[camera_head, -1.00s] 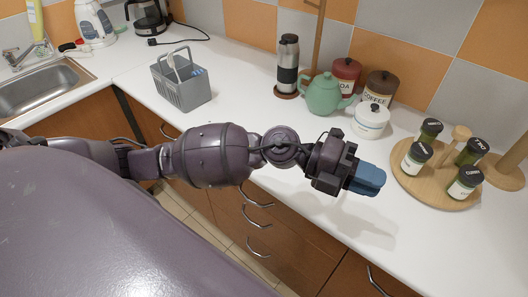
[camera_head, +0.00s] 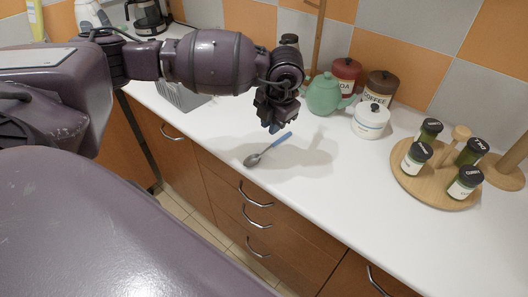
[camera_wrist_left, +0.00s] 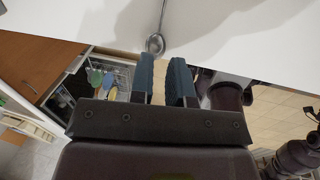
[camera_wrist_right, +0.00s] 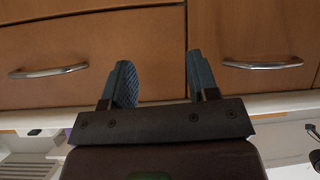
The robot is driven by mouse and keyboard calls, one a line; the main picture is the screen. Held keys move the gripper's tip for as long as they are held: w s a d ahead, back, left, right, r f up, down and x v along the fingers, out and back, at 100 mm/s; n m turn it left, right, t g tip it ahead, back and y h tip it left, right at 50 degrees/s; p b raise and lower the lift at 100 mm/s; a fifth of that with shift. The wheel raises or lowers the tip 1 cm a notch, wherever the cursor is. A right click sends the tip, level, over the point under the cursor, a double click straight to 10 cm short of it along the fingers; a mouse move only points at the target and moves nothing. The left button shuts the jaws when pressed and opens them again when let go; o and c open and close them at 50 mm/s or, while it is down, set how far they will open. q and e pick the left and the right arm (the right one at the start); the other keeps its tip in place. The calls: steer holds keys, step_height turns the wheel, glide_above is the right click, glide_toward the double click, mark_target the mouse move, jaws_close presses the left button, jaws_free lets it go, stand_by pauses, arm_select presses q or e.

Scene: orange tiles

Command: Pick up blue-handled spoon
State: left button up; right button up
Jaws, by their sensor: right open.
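The blue-handled spoon (camera_head: 268,149) lies on the white counter near its front edge, its bowl toward the front-left and its blue handle toward the back-right. The left wrist view shows its grey bowl and stem (camera_wrist_left: 156,42) beyond the fingertips; its handle runs out of the top. My left gripper (camera_head: 274,125) is above the counter, just behind and left of the handle, apart from it. Its blue fingers (camera_wrist_left: 162,78) are parted by a narrow gap with nothing between them. My right gripper (camera_wrist_right: 158,80) is open and empty, facing the wooden drawer fronts; it is outside the head view.
A teal teapot (camera_head: 325,94), a white jar (camera_head: 371,120) and red and brown canisters stand behind right. A round wooden tray (camera_head: 436,190) holds several spice jars at right. A grey caddy (camera_head: 185,98) is partly hidden behind my left arm. The counter's front middle is clear.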

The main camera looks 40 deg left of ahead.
mark_target(265, 151)
arm_select(q)
steer(key=x, duration=1)
steer(key=shift+f, duration=0.15)
steer(key=shift+c, duration=0.2)
steer(key=shift+d, duration=0.1)
jaws_close()
